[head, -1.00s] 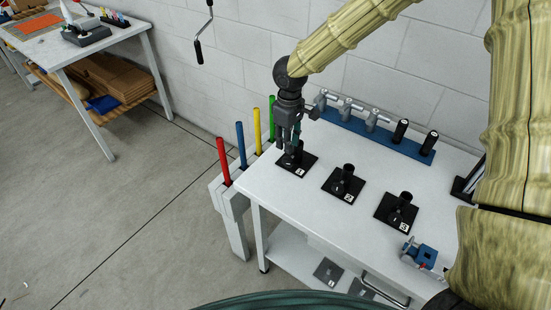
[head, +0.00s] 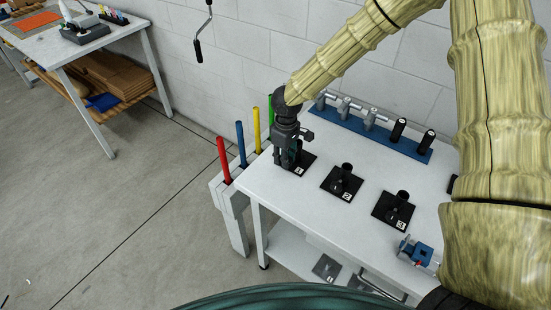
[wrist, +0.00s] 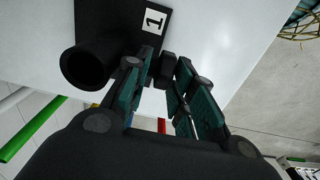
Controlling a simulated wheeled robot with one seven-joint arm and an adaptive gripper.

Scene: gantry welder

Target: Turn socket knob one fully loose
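Socket one is a black upright tube (wrist: 85,68) on a square black plate labelled 1 (wrist: 152,22), at the table's left end in the head view, where the plate (head: 303,169) is partly covered by my gripper. Its small black side knob (wrist: 167,68) shows in the wrist view, to the right of the tube. My gripper (wrist: 166,62) has its two fingers on either side of the knob, apart from each other. A narrow gap seems to show beside the knob; firm contact is not visible. In the head view my gripper (head: 290,163) hides the knob and most of the socket.
Sockets two (head: 344,183) and three (head: 396,210) stand to the right on the white table (head: 290,205). A blue rack (head: 360,136) with several handled parts lies along the wall. Coloured rods, including a red one (head: 224,160), stand off the left edge. A blue clamp-like part (head: 418,252) sits front right.

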